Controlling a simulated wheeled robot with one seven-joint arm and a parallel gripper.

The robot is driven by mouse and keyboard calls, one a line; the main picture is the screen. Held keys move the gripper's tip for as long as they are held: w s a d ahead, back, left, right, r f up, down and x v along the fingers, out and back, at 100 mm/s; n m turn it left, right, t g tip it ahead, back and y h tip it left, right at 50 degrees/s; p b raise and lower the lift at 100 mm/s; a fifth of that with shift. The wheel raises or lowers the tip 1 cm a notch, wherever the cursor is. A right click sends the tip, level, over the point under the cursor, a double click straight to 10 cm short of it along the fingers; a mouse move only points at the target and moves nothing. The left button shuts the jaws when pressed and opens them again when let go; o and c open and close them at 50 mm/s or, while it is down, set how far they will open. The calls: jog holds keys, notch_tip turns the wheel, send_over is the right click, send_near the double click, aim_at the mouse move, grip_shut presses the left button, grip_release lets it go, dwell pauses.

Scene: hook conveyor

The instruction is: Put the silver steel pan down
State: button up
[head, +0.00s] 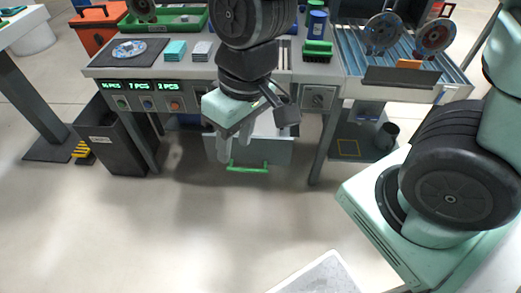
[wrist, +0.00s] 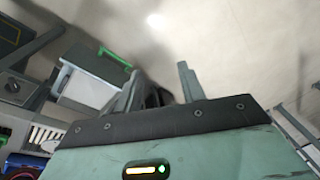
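My gripper (head: 234,152) hangs in front of the workbench (head: 205,73), above the floor and its two fingers point down. In the wrist view the fingers of my gripper (wrist: 160,70) stand apart with pale floor showing between the tips. It is open and I see nothing held in it. I cannot make out a silver steel pan in either view. A pale flat tray-like surface (head: 325,276) is cut off at the bottom of the head view; I cannot tell what it is.
A grey drawer or bin with a green handle (head: 248,169) is under the bench behind my gripper. A dark bin (head: 120,140) stands left. Discs (head: 383,31) hang over the blue-slatted tray (head: 352,50) at right. Floor (head: 180,225) in front is clear.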

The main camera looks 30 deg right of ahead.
jog(key=s+d+r+n+h, duration=0.1)
jog(key=s+r+n, duration=0.1)
jog(key=s, duration=0.4)
jog(key=shift+s+r+n, duration=0.15)
jog(key=shift+s+n, duration=0.15)
jog(key=shift+n, duration=0.1)
jog(key=shift+r, duration=0.1)
notch_tip(320, 180, up, 2)
jog(key=shift+r+p, duration=0.1)
jog(key=shift+p, duration=1.1)
